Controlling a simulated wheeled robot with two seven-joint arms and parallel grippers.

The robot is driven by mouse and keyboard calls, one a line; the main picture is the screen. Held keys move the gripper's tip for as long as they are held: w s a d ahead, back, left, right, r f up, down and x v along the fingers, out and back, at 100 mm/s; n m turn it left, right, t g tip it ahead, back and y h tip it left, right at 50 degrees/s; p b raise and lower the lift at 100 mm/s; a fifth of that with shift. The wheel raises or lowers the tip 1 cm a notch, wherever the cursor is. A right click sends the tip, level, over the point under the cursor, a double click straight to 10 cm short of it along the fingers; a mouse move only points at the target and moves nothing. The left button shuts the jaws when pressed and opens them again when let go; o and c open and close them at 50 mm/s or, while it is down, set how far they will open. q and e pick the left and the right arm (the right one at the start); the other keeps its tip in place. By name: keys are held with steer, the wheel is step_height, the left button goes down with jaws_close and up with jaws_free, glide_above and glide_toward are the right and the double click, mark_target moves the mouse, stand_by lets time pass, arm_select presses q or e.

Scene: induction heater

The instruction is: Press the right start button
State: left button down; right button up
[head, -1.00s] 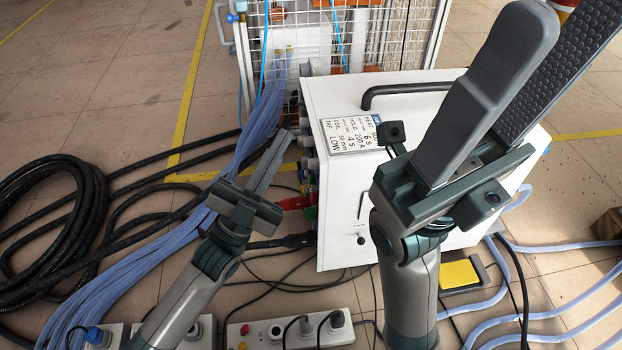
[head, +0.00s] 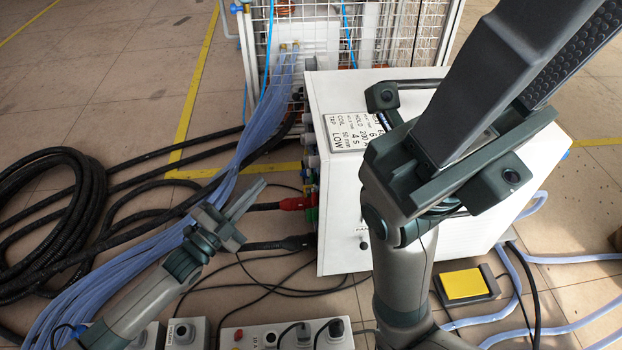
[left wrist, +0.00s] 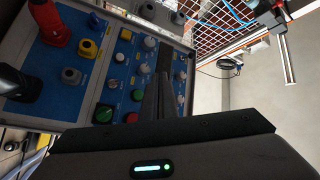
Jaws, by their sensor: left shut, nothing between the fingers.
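My left gripper (head: 254,190) is shut and empty, left of the white heater box (head: 340,200). In the wrist view its dark fingers (left wrist: 165,98) appear just right of the right green button; contact cannot be told. In the head view the panel face is seen almost edge-on. My right gripper (head: 556,65) is open and empty, raised over the box.
A red plug (head: 297,203) and a black plug (head: 293,242) stick out of the panel side. Blue hoses (head: 150,255) and coiled black cables (head: 85,200) lie on the left floor. A wire cage (head: 330,35) stands behind, and a yellow pedal (head: 464,284) lies to the right.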

mark_target(313, 179)
arm_select(q)
steer(key=shift+d, duration=0.1)
stand_by(0.3)
steer(key=w+d, duration=0.1)
steer(key=d, duration=0.7)
steer(key=shift+w+d, duration=0.25)
steer(key=shift+w, duration=0.15)
stand_by(0.3)
steer(key=shift+d, duration=0.4)
stand_by(1.8)
